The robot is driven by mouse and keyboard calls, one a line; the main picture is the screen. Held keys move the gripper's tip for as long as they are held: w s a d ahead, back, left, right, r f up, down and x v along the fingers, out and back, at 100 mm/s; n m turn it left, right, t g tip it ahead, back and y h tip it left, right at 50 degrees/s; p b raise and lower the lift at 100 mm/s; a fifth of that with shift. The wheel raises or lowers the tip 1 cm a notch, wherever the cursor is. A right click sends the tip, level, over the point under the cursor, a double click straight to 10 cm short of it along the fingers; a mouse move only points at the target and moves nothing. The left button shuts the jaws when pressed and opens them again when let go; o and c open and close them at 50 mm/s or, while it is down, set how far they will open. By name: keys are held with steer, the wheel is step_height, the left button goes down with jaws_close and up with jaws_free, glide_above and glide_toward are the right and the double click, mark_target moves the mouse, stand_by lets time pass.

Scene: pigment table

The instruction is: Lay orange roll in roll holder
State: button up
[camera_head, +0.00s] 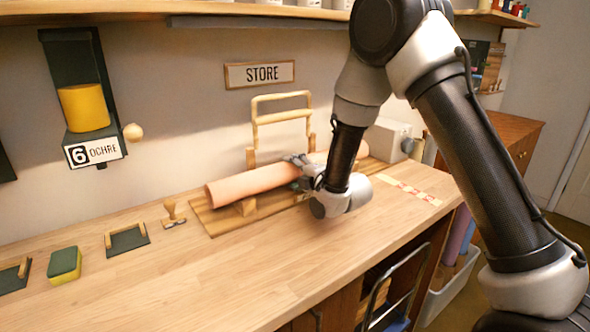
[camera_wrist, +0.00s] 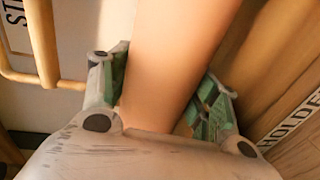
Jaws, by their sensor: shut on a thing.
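The orange roll (camera_head: 250,184) is a long pale-orange cylinder, lying lengthwise over the roll holder, a wooden base board (camera_head: 212,224) with a small support block (camera_head: 246,207) under the roll. My gripper (camera_head: 304,178) is shut on the roll near its middle. In the wrist view the roll (camera_wrist: 178,50) runs between the two green-padded fingers of my gripper (camera_wrist: 165,92). A label partly reading "HOLDE" (camera_wrist: 294,124) shows at the right there. I cannot tell whether the roll touches the support. My gripper and wrist hide part of the roll and holder.
A wooden frame (camera_head: 282,117) stands behind the roll, below the STORE sign (camera_head: 260,74). A stamp (camera_head: 174,214), a dark green stand (camera_head: 127,240) and a green-yellow sponge (camera_head: 65,264) sit to the left. A grey box (camera_head: 390,139) is behind right. The front worktop is clear.

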stand_by(0.3)
steer(key=o, duration=1.2)
steer(key=shift+f, duration=0.1)
steer(key=shift+s+d+f, duration=0.1)
steer(key=shift+s+d, duration=0.05)
steer(key=shift+s, duration=0.05)
steer(key=v, duration=0.6)
steer(key=shift+s+d, duration=0.15)
steer(key=shift+s, duration=0.05)
steer(key=shift+c, duration=0.2)
steer(key=shift+o, duration=0.2)
steer(key=shift+s+d, duration=0.2)
steer(key=shift+s, duration=0.1)
steer(key=shift+r, duration=0.25)
